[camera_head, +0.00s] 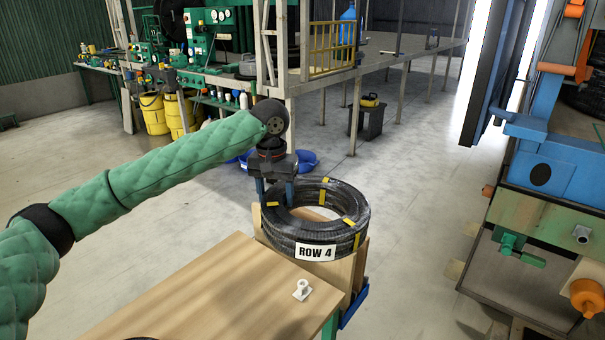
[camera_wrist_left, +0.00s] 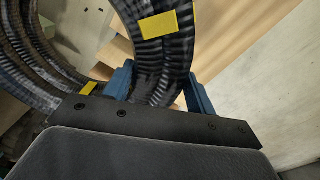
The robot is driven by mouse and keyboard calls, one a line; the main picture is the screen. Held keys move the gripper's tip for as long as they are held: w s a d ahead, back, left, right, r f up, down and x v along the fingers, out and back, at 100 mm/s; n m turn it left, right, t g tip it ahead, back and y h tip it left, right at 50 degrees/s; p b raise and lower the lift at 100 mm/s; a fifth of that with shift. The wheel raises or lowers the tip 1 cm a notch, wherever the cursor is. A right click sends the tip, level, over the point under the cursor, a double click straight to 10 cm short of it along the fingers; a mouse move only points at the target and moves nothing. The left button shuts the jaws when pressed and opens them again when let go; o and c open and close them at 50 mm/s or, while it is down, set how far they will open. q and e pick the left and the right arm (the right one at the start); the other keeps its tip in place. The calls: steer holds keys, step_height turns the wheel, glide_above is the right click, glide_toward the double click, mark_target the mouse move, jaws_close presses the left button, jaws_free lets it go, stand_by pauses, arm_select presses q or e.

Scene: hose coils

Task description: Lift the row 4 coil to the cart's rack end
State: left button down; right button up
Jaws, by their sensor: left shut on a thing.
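The row 4 coil (camera_head: 345,236) is a black ribbed hose ring with yellow tape bands and a white "ROW 4" label facing the head camera. In the left wrist view, the fingers (camera_wrist_left: 160,92) are shut around the coil's hose (camera_wrist_left: 152,60), with a yellow band just beyond. Whether the coil touches the wood beneath is hidden. My right gripper is out of view.
A small white fitting (camera_head: 302,289) lies on the cart top near the coil. Blue basins (camera_head: 305,160) and a platform with posts are behind. Open concrete floor lies between.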

arm_select(q)
steer(key=s+a+f+p, duration=0.1)
steer(key=s+a+f, duration=0.1)
steer(key=a+f, duration=0.9)
steer(key=s+a+f+p, duration=0.2)
steer(key=a+f, duration=1)
steer(key=f, duration=0.2)
steer(key=shift+n+h, duration=0.4)
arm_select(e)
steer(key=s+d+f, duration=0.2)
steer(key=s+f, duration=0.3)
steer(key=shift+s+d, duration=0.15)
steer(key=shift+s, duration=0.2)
arm_select(q)
steer(key=shift+p, duration=0.4)
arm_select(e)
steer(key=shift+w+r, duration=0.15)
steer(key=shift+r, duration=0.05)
